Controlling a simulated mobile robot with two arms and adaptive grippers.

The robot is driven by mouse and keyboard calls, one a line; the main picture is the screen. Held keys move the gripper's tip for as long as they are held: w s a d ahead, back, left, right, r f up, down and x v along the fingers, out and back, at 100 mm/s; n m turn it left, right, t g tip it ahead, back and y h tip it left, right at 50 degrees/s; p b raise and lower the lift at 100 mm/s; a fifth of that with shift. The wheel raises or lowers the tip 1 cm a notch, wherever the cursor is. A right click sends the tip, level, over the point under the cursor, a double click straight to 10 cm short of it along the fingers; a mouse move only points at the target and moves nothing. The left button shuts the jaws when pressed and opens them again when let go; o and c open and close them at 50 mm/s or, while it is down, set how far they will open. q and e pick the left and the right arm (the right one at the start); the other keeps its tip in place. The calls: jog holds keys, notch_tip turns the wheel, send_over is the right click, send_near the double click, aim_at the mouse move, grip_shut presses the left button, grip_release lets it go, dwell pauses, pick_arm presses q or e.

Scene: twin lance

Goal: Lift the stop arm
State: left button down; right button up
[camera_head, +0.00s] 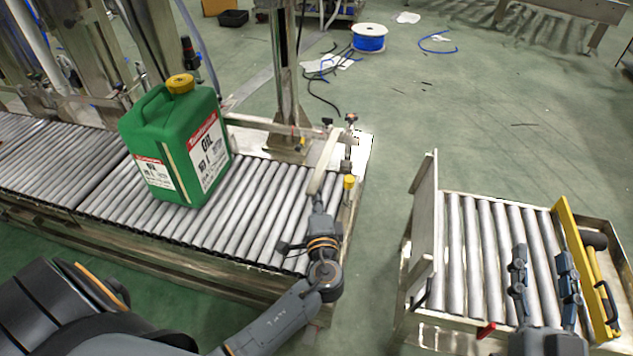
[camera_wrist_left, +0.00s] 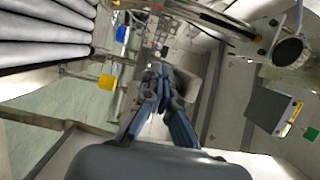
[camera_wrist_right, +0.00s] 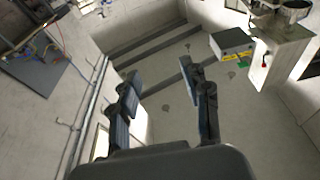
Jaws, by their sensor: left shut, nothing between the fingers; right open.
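The stop arm appears to be the pale bar (camera_head: 325,163) at the right end of the long roller conveyor, tilted up and away from its near end. My left gripper (camera_head: 317,197) is at the bar's near end, with its fingers pointing away from me. Its fingers are shut and empty, as the left wrist view (camera_wrist_left: 160,72) also shows. I cannot tell whether the fingertips touch the bar or are below it. My right gripper (camera_head: 542,252) is open and empty above the roller cart at the right; its spread fingers show in the right wrist view (camera_wrist_right: 160,75).
A green oil canister (camera_head: 180,145) with a yellow cap stands on the conveyor rollers (camera_head: 255,210). A yellow knob (camera_head: 349,182) sits just right of my left gripper. The cart has an upright plate (camera_head: 424,225) and a yellow bar (camera_head: 578,255). Open floor separates conveyor and cart.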

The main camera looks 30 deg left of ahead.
aim_at(316, 186)
pick_arm(q)
jog(key=shift+r+p, duration=0.45)
jog(key=shift+r, duration=0.15)
jog(key=shift+r+p, duration=0.35)
jog(key=shift+r, duration=0.1)
jog(key=shift+r+p, duration=0.3)
jog(key=shift+r, duration=0.35)
pick_arm(e)
notch_tip(316, 186, down, 12)
jog(key=s+d+g+h, duration=0.2)
jog(key=g, duration=0.5)
jog(key=shift+s+d+r, duration=0.15)
jog(key=shift+r, duration=0.05)
